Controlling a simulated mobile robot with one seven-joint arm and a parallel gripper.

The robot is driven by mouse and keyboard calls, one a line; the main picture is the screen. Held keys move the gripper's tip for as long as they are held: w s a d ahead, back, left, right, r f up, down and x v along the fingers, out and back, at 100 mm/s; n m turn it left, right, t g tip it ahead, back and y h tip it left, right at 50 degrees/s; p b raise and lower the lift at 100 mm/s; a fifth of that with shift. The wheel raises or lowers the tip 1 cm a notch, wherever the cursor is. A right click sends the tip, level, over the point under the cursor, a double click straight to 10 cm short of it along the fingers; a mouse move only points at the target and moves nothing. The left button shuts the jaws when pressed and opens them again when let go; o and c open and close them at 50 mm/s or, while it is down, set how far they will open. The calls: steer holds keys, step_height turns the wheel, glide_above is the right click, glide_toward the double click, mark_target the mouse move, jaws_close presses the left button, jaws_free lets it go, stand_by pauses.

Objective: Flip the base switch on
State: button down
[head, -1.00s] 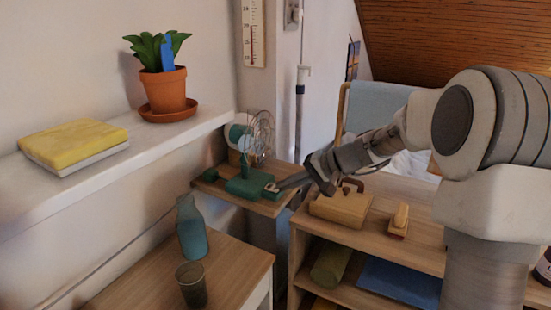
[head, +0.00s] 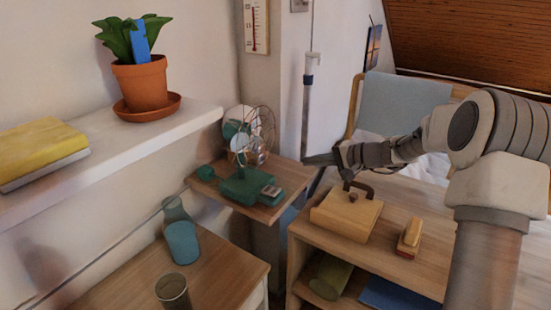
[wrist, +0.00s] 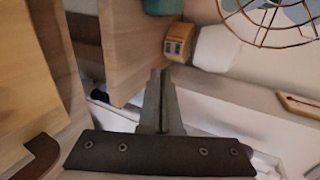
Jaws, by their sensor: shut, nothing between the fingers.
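In the wrist view the shut fingers (wrist: 161,100) point past the wooden shelf edge. The fan cage (wrist: 272,18) and a bit of teal (wrist: 163,5) show at the top.
A tan box with a dark handle (head: 346,213) and a stamp-like block (head: 409,237) stand on the cabinet below my arm. A blue bottle (head: 181,240) and a glass (head: 173,291) stand at lower left.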

mark_target(271, 167)
steer(key=shift+w, duration=0.1)
stand_by(0.3)
steer(key=x, duration=0.4)
steer(key=b+x, duration=0.1)
steer(key=x, duration=0.7)
steer(key=shift+w+a+r, duration=0.2)
steer(key=shift+a, duration=0.1)
steer(key=shift+w+a, duration=0.4)
steer(key=shift+a, duration=0.15)
steer(key=shift+b, duration=0.3)
steer(key=f+b, duration=0.1)
steer(key=b, duration=0.2)
steer(key=shift+w+a+t, duration=0.1)
steer(key=shift+t, duration=0.2)
steer(key=shift+a+r, duration=0.1)
steer(key=shift+r, duration=0.25)
steer(key=shift+r+y+p, duration=0.1)
steer(key=shift+y+p, duration=0.2)
